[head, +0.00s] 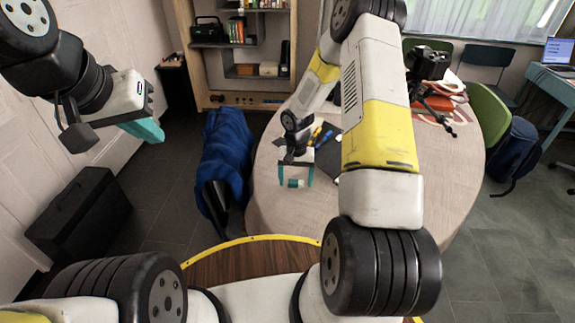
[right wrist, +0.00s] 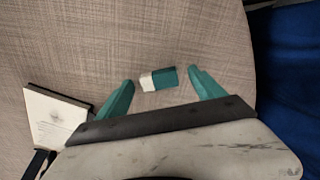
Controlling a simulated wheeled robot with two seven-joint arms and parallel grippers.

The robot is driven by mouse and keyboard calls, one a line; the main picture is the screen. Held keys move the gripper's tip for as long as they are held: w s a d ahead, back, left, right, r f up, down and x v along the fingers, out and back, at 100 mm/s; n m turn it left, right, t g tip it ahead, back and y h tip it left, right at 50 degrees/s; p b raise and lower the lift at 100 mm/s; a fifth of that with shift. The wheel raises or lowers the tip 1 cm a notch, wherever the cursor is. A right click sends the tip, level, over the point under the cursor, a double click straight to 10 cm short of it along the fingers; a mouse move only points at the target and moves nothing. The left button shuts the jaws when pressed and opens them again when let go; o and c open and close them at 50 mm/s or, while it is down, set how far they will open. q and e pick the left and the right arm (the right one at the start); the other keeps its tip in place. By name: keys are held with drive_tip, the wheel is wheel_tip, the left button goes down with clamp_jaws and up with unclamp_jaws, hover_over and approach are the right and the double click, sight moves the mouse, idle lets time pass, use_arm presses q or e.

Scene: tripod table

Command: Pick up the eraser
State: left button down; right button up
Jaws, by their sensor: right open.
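The eraser (head: 296,183) is a small white and teal block lying on the round table (head: 265,205) near its left edge. My left gripper (head: 150,130) is at the upper left, away from the table. Its teal fingers are seen from the side, so its opening is unclear.
A dark flat item (head: 328,160) and blue and yellow tools (head: 320,135) lie behind the right gripper. A white-faced item (right wrist: 50,118) is left of it in the wrist view.

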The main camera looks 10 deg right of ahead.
sight(296, 182)
drive_tip(key=c, duration=1.6)
drive_tip(key=shift+o, duration=0.2)
drive_tip(key=shift+r, duration=0.15)
drive_tip(key=shift+r, duration=0.55)
wheel_tip(296, 182, up, 2)
drive_tip(key=shift+r, duration=0.15)
drive_tip(key=s+a, duration=0.1)
drive_tip(key=s, duration=0.4)
drive_tip(key=s+a+r, duration=0.1)
drive_tip(key=s+a, duration=0.1)
drive_tip(key=s, duration=0.3)
drive_tip(key=s+a, duration=0.1)
drive_tip(key=s, duration=0.4)
drive_tip(key=shift+s+a+r, duration=0.15)
drive_tip(key=shift+s+a, duration=0.05)
